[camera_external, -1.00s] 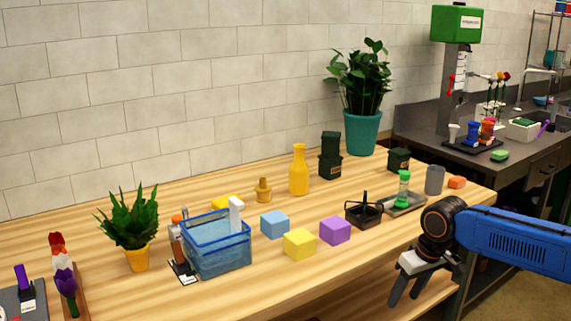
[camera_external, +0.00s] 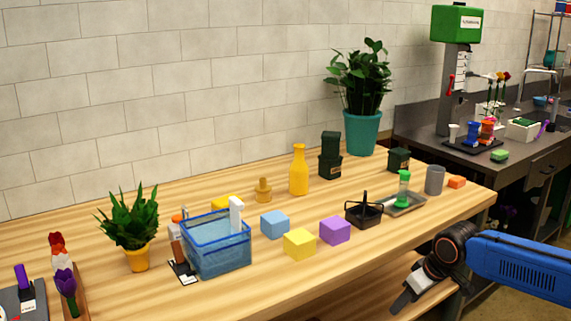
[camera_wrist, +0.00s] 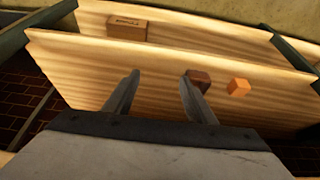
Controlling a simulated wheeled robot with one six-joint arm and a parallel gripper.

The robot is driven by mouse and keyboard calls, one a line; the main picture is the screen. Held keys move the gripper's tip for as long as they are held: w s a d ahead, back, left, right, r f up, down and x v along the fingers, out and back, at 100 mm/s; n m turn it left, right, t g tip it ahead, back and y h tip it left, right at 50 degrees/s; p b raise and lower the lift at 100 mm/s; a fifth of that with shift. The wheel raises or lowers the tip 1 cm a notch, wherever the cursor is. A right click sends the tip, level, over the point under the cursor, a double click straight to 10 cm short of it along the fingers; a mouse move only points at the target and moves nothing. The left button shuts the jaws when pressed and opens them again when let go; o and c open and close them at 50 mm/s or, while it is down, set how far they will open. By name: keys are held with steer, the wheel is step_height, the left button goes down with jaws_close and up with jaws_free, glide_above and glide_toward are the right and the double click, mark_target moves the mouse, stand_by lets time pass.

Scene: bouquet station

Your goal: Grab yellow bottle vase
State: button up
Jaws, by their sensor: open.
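The yellow bottle vase (camera_external: 299,172) stands upright on the wooden table, towards its back near the wall, in the external view. It has a round body and a narrow neck. My gripper (camera_external: 397,309) is at the table's front right edge, low and well apart from the vase. In the wrist view my gripper (camera_wrist: 160,84) is open, with nothing between its two fingers. The vase does not show in the wrist view.
A dark green container (camera_external: 330,160) stands just right of the vase, and a small tan bottle (camera_external: 263,190) stands to its left. Blue (camera_external: 274,224), yellow (camera_external: 299,244) and purple (camera_external: 335,230) blocks and a black basket (camera_external: 364,210) lie in front. The wooden table (camera_external: 330,275) is bare along its front.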

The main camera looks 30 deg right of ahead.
stand_by(0.4)
steer(key=o, duration=0.4)
steer(key=shift+r, duration=0.1)
